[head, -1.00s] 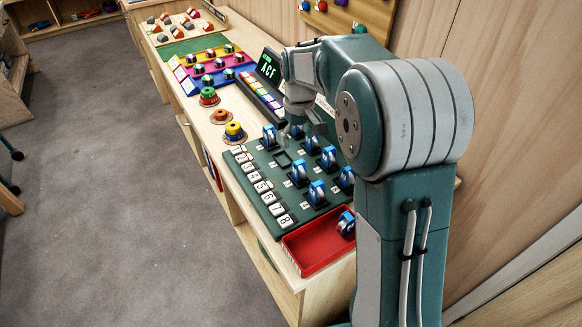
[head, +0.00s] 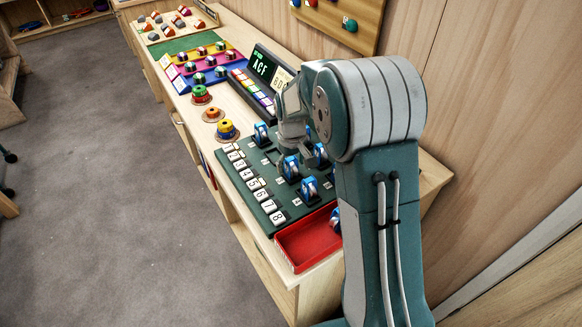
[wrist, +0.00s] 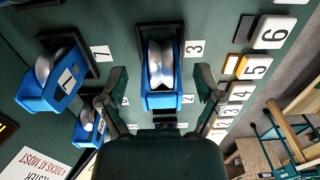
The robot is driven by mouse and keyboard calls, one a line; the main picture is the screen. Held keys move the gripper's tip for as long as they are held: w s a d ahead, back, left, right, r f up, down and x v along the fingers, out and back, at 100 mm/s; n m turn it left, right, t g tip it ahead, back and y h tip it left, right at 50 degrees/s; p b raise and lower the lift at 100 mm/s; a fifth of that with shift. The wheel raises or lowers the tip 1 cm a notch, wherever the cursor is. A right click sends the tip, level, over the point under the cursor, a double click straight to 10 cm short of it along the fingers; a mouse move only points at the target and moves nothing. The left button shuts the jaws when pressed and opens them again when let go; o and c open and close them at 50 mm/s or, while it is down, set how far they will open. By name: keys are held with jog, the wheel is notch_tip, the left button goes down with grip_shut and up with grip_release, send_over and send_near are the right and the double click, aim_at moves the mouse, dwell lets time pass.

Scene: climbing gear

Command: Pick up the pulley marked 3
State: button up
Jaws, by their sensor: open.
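The pulley beside the label 3 (wrist: 161,75) has a silver wheel in a blue frame. It stands in a dark holder on the green board, centred ahead of my gripper (wrist: 160,88) in the wrist view. The two fingers are spread and empty, one toward each side of it, with no visible contact. In the head view this pulley appears to be the blue one (head: 290,167) just below my gripper (head: 290,150). My arm hides part of the board there.
Another blue pulley (wrist: 55,78) stands left by the label 7, and one more (wrist: 88,127) lower left. Numbered white tiles (wrist: 255,66) line the board's edge. A red tray (head: 305,243) holding a pulley is at the near end.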

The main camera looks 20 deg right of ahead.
jog(key=shift+a, duration=0.15)
grip_shut()
